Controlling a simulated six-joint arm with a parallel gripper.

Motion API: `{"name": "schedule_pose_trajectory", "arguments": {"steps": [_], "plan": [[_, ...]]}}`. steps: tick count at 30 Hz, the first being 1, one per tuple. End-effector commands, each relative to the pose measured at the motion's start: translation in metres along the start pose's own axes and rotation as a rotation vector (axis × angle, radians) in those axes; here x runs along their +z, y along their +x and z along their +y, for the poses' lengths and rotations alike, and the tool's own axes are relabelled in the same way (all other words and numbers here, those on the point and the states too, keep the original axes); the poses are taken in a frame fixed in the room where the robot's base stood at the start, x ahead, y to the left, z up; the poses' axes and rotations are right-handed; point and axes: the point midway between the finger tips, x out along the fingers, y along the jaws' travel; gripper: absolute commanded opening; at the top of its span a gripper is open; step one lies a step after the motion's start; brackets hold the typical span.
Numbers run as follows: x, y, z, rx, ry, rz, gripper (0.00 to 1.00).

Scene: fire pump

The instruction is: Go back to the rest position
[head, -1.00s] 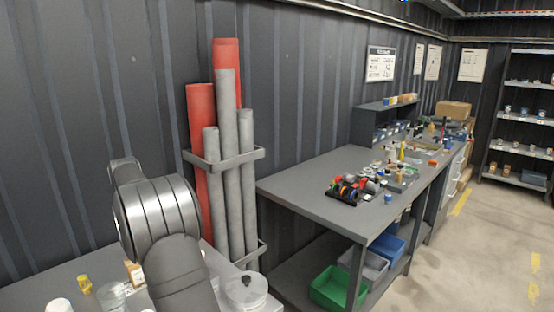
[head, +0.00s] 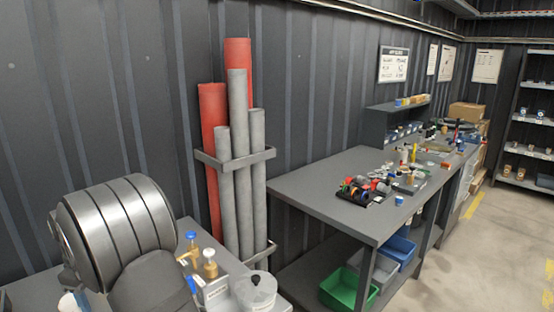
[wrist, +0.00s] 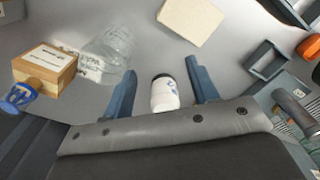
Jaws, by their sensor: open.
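In the wrist view my gripper (wrist: 158,78) is open, with its two blue-grey fingers apart. A white bottle or jar with a dark mark and a dark cap (wrist: 165,94) appears between the fingers. I cannot tell its distance from them, and neither finger visibly touches it. In the head view only my grey arm link shows at the lower left. The gripper itself is hidden there.
In the wrist view a small labelled box (wrist: 45,68), a clear container (wrist: 108,55) and a pale block (wrist: 190,20) lie on the grey surface. In the head view brass fittings (head: 210,265) and a lidded tub (head: 257,290) stand beside my arm; red and grey pipes (head: 238,160) lean behind.

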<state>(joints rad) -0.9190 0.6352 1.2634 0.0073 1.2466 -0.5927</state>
Motion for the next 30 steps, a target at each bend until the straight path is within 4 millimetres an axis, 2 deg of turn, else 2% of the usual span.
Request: {"name": "schedule_pose_trajectory", "arguments": {"steps": [1,6,15,21,30], "plan": [[-0.002,0.003,-0.012,-0.002,-0.002,-0.002,0.54],[-0.007,0.014,-0.042,-0.002,0.006,-0.002,0.54],[-0.05,0.046,-0.07,-0.002,0.005,-0.003,0.54],[-0.069,0.06,-0.084,-0.001,0.007,-0.001,0.54],[-0.078,0.066,-0.09,-0.001,0.008,-0.001,0.54]]}}
